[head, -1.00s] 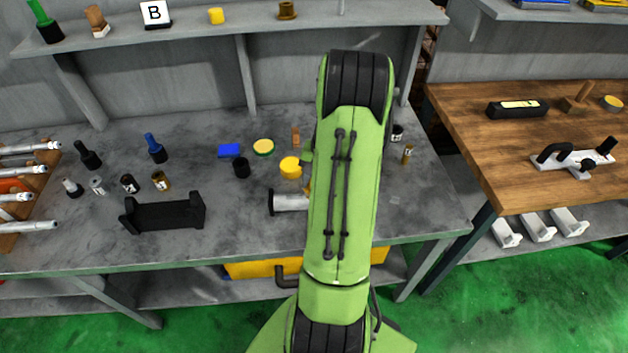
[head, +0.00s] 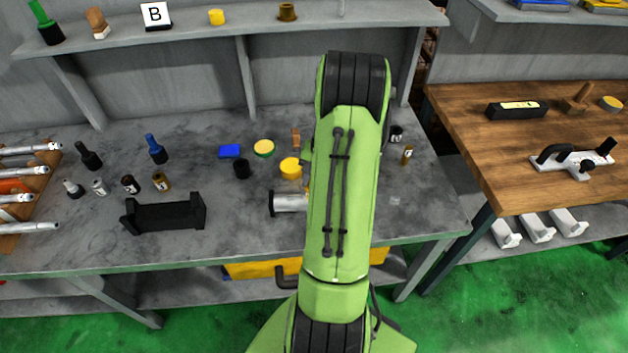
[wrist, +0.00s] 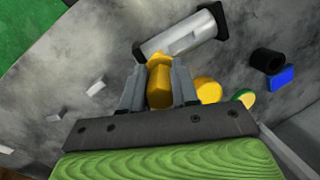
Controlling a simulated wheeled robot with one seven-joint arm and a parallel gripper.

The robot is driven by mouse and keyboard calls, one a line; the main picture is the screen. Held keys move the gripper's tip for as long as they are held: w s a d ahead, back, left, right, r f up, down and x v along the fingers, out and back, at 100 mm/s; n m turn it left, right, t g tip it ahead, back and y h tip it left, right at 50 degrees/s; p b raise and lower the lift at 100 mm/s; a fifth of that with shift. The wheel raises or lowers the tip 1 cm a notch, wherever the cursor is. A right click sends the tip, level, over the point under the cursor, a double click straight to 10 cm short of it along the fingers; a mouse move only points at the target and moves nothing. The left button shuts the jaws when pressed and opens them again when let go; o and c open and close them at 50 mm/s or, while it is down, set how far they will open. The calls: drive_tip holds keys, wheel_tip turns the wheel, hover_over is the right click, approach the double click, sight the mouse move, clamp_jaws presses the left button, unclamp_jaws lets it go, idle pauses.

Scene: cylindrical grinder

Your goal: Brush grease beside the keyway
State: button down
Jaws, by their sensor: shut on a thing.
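The metal shaft (wrist: 178,38) has black ends and lies on the grey bench; its left part also shows in the head view (head: 290,202). My gripper (wrist: 160,85) is shut on a yellow-gold piece, which I take for the brush (wrist: 159,86). The brush's far end meets the shaft's near side in the wrist view; I cannot tell if it touches. The keyway cannot be made out. In the head view my arm hides the gripper and the shaft's right part.
A yellow tin (head: 291,169), a tin with a green rim (head: 264,148), a black cup (head: 242,169) and a blue block (head: 229,151) stand behind the shaft. A black cradle (head: 165,213) is on the left.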

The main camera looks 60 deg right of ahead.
drive_tip(key=shift+s+a+f, duration=0.1)
drive_tip(key=shift+s+a, duration=0.3)
drive_tip(key=shift+a, duration=0.15)
drive_tip(key=shift+d, duration=0.1)
drive_tip(key=shift+w+d, duration=0.15)
drive_tip(key=shift+w, duration=0.05)
drive_tip(key=p+v, duration=0.1)
drive_tip(key=v, duration=0.1)
drive_tip(key=p+v, duration=0.2)
drive_tip(key=w+a+p+v, duration=0.1)
drive_tip(key=p+v, duration=0.1)
drive_tip(key=shift+d+r, duration=0.1)
drive_tip(key=shift+r, duration=0.2)
drive_tip(key=shift+f, duration=0.1)
drive_tip(key=shift+f, duration=0.1)
